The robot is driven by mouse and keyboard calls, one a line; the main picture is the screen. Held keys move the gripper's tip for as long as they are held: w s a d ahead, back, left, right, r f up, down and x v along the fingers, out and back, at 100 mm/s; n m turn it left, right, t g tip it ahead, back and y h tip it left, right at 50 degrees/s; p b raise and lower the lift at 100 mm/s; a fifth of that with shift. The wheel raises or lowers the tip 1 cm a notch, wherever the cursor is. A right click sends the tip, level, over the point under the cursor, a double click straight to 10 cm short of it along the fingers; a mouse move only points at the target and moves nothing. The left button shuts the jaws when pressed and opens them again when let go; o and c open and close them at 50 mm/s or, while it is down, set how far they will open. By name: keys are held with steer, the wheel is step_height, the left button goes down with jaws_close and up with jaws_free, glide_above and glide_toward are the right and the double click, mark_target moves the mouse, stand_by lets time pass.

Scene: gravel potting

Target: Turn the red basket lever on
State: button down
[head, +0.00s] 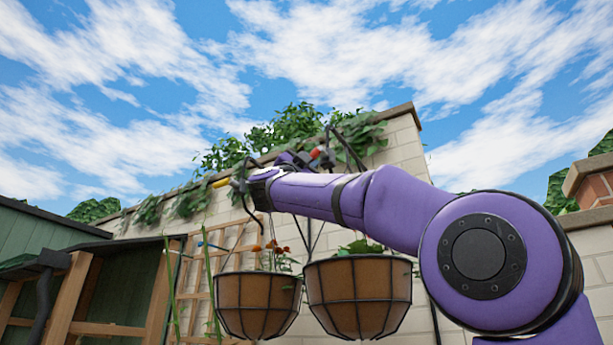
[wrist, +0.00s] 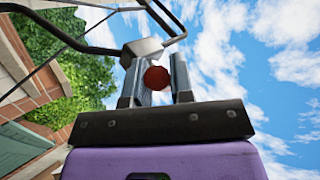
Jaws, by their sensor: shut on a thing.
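The red lever's round end (wrist: 156,78) sits between the two fingers of my gripper (wrist: 158,82) in the wrist view, and the fingers are shut on it. A pale metal block with dark rods lies just beyond the fingertips. In the head view the red lever (head: 315,153) shows small at the top of the wall, by a grey fitting. My wrist is beside it and hides part of the fitting and of my fingers. The right hanging basket (head: 358,295) hangs below and holds a green plant. How far the lever is turned cannot be told.
A yellow lever (head: 221,183) is left of my wrist. The left hanging basket (head: 257,303) holds orange flowers. A wooden trellis (head: 237,238) and brick wall (head: 400,150) stand behind. Ivy (head: 265,135) tops the wall. A green shed (head: 40,240) is at left. Above is open sky.

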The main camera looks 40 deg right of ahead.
steer(key=shift+s+d+f+n+t+y, duration=0.25)
steer(key=shift+s+n+t+y, duration=0.25)
steer(key=shift+n+t+y, duration=2.2)
steer(key=shift+s+d+f+n+t+y, duration=0.1)
steer(key=shift+s+f+n+t+y, duration=0.3)
steer(key=shift+n+t+y, duration=2.3)
steer(key=shift+s+d+f+n+t+y, duration=0.15)
steer(key=shift+s+n+t+y, duration=0.85)
steer(key=shift+n, duration=3.5)
steer(key=shift+w+d+n+t+h, duration=0.1)
steer(key=shift+w+n+t+h, duration=0.2)
steer(key=shift+t, duration=0.2)
steer(key=c, duration=1)
jaws_free()
steer(key=shift+r, duration=0.1)
steer(key=v, duration=1.1)
